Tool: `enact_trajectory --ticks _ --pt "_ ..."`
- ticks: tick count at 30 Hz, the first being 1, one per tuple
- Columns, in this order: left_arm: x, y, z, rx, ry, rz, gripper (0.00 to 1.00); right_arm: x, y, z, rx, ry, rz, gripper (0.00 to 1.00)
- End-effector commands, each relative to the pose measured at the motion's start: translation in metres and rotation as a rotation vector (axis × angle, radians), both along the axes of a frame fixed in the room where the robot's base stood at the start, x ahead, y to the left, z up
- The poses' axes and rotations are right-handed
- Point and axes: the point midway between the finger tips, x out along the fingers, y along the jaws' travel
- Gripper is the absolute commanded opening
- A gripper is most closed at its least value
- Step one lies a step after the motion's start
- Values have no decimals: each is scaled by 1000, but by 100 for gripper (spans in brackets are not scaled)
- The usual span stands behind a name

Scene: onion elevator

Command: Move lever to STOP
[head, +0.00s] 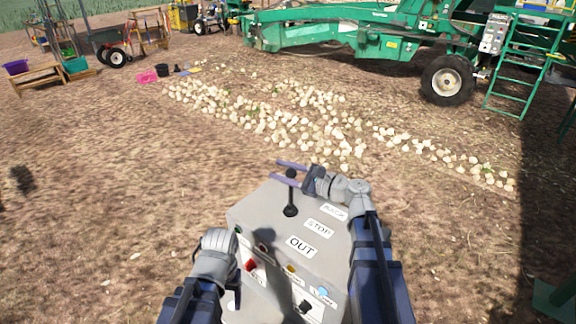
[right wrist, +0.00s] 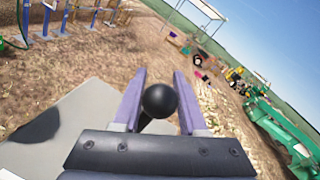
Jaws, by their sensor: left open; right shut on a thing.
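A grey control box (head: 262,207) stands in the lower middle of the head view. It has labels: STOP (head: 319,229) in the middle, OUT (head: 301,247) nearer me, and a small third one beyond. A black lever (head: 291,194) with a round knob rises left of the labels; I cannot tell which label it lines up with. My right gripper (head: 288,172) has its purple fingers shut on the lever at its knob. The right wrist view shows the black knob (right wrist: 159,101) between both fingers. My left gripper (head: 222,250) is beside the box's left edge, its fingers hidden.
Red (head: 250,266) and blue (head: 322,291) buttons and a small black switch are on the box's near part. Onions (head: 300,115) lie on the soil beyond. A green machine (head: 330,30) with wheels and a ladder stands behind. Soil left of the box is mostly clear.

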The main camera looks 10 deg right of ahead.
Motion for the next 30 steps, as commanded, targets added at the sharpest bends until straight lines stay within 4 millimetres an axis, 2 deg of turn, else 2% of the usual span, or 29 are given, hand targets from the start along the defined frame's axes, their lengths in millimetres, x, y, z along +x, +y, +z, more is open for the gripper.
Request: enact_trajectory --ticks 8,9,16,25,30 --pt "0 0 -1 0 0 0 69 -1 1 0 5 3 3 0" --pt "0 0 -1 0 0 0 69 -1 1 0 3 2 2 44" --pt "0 0 -1 0 0 0 69 0 0 0 4 3 2 70" --pt "0 0 0 0 0 0 69 -3 -2 0 5 3 -1 71" --pt "0 0 1 0 0 0 69 -19 -19 1 5 3 -3 71"
